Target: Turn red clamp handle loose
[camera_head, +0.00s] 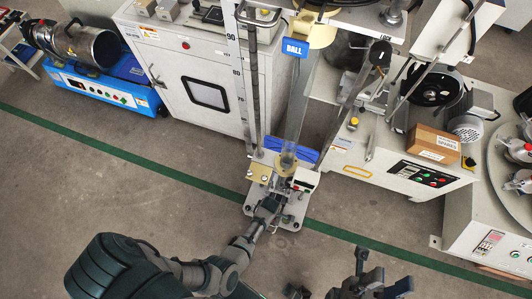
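I cannot make out a red clamp handle for certain. The drop tester's base plate (292,211) stands on the floor near the middle, with a clear tube (288,158), a blue piece (306,152) and a small white box (306,180) above it. My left gripper (266,208) reaches the front of this base from the lower left. It is small and covers part of the base, so its fingers and anything between them are unclear. My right gripper (372,276) is at the bottom edge, well below the base, with its fingers spread and nothing between them.
A white cabinet (205,90) stands behind on the left. A bench with a cardboard box (432,144) stands on the right. A round table (515,190) at the far right carries clamps with small red parts. Tall rods rise around the tester. Floor in front is clear.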

